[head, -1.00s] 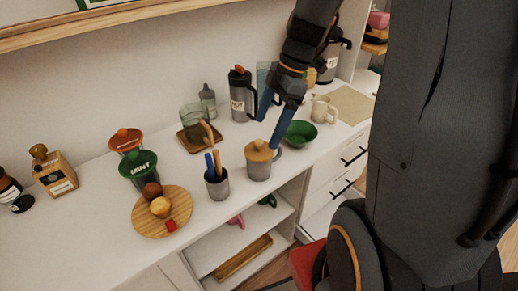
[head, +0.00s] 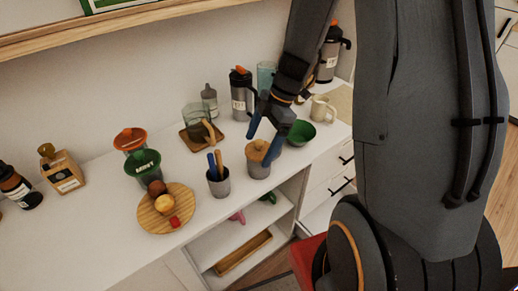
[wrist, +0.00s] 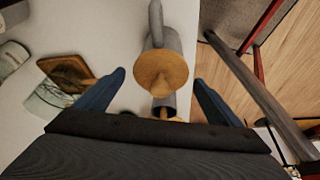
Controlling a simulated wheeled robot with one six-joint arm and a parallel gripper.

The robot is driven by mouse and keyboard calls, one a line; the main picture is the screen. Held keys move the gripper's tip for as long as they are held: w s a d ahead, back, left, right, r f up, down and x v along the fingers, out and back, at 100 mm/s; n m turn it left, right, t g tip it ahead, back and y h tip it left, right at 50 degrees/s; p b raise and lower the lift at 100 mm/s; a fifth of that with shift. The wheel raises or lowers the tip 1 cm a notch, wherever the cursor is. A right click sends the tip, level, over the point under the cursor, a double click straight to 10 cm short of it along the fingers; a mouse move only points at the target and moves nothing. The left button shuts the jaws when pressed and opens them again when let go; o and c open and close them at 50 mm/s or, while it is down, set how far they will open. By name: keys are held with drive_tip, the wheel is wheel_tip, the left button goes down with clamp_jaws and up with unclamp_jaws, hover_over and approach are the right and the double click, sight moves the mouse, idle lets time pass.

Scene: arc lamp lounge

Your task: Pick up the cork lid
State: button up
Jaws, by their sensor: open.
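The cork lid (head: 259,148) is round and tan with a small knob, and it sits on top of a grey mug (head: 258,168) near the counter's front edge. In the wrist view the lid (wrist: 160,72) lies just ahead of my fingertips, between their lines, with the grey mug (wrist: 164,40) and its handle beyond it. My gripper (head: 261,143) is open, with blue fingers spread close to the lid. In the wrist view the fingers (wrist: 158,78) are apart with nothing held between them. One finger partly overlaps the lid's area in the head view.
A grey cup with utensils (head: 218,184) stands left of the mug, and a green bowl (head: 302,133) to its right. Behind are a glass pitcher on a wooden tray (head: 187,141) and a dark flask (head: 240,100). A wooden board (head: 147,221) holds fruit.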

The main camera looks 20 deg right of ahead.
drive_tip(key=shift+f, duration=0.1)
drive_tip(key=c, duration=1.1)
